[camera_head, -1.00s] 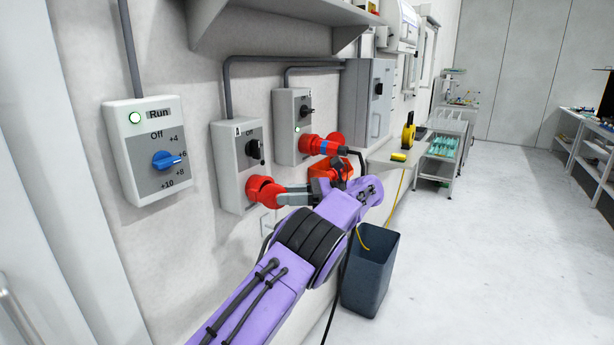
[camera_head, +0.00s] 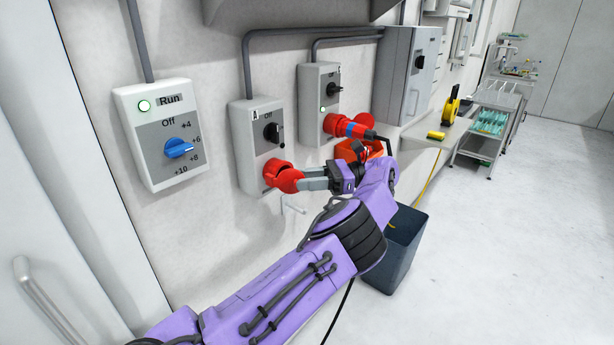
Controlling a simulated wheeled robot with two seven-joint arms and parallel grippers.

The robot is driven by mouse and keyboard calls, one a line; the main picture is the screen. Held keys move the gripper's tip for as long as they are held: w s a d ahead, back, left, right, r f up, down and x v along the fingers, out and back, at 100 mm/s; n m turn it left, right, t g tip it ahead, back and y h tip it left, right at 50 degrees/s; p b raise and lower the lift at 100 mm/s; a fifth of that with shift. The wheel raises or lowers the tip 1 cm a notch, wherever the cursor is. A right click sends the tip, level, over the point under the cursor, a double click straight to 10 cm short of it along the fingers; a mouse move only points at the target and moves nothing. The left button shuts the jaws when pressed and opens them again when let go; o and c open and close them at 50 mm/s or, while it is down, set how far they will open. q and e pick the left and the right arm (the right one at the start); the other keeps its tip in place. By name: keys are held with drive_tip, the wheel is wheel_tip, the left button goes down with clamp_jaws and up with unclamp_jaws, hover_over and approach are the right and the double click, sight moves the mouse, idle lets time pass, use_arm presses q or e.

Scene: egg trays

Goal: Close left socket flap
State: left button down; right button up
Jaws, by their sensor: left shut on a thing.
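The left socket box (camera_head: 245,125), marked A, is a grey wall box with a black switch knob. Its red socket (camera_head: 275,167) sits at the lower front. The red flap (camera_head: 289,184) stands out from the socket towards my gripper; its exact angle is hard to tell. My left gripper (camera_head: 304,179) reaches in from the right side of the socket with its grey fingertips at the flap, shut on it. The fingertips partly merge with the flap in view. My right gripper is not in view.
A second box (camera_head: 311,88) to the right holds a red plug with a blue band (camera_head: 350,126). A control box marked Run (camera_head: 140,115) is at left. A dark waste bin (camera_head: 403,262) stands on the floor below my arm.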

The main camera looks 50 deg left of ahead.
use_arm(q)
drive_tip(key=shift+f, duration=0.15)
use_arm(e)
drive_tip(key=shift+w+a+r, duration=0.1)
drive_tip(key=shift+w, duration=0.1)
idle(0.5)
use_arm(q)
drive_tip(key=c, duration=1)
unclamp_jaws()
drive_tip(key=shift+o, duration=0.5)
drive_tip(key=shift+s+a, duration=0.1)
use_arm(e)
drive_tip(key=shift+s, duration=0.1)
